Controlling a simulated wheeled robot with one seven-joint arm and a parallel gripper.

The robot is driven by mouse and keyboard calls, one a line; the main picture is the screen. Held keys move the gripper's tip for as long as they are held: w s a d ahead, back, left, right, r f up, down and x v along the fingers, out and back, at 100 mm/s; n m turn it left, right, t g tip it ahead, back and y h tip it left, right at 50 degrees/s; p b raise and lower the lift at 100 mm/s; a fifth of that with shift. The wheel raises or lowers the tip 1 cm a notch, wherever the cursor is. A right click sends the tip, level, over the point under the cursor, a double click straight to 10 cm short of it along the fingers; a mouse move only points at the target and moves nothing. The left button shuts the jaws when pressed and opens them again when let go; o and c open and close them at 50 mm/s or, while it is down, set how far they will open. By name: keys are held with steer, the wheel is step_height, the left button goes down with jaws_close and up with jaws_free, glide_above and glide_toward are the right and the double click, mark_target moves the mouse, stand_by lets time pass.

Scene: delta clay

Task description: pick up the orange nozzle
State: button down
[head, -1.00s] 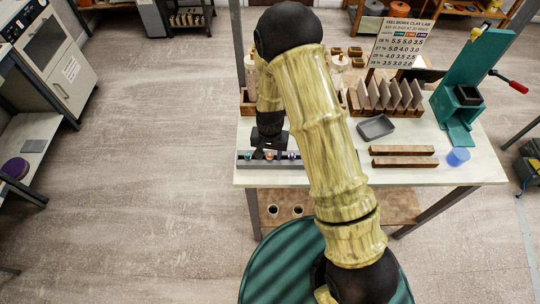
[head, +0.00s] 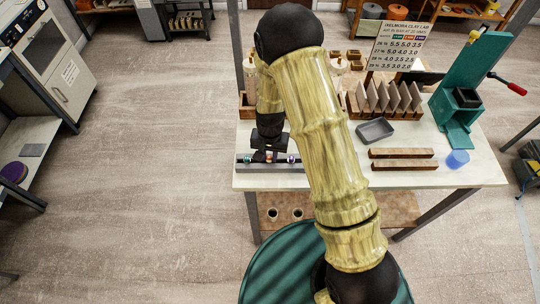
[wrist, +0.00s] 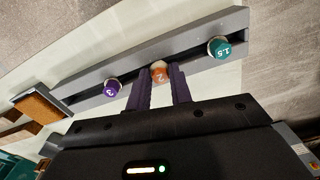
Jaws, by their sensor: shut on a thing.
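The orange nozzle (wrist: 159,72), marked 2, is between the fingers of my gripper (wrist: 160,84) in the wrist view. My gripper is shut on it, at the grey rack. A purple nozzle (wrist: 112,87) marked 3 is on the rack to its left, and a teal nozzle (wrist: 218,47) marked 1.5 is to its right. In the head view, my gripper (head: 270,156) is over the grey rack (head: 243,166) at the table's front left. Whether the orange nozzle is clear of the rack cannot be told.
The white table (head: 340,180) also holds a grey tray (head: 375,130), two brown bars (head: 402,153), a blue cup (head: 457,159) and a green press (head: 470,90). A rack of upright tiles (head: 385,96) stands behind. The table's front edge is close to the nozzle rack.

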mark_target(269, 157)
step_height(269, 157, up, 8)
steer(key=shift+a+r+b, duration=0.15)
steer(key=shift+r+b, duration=0.05)
steer(key=shift+b, duration=0.9)
steer(key=shift+s+r, duration=0.1)
steer(key=shift+r, duration=0.45)
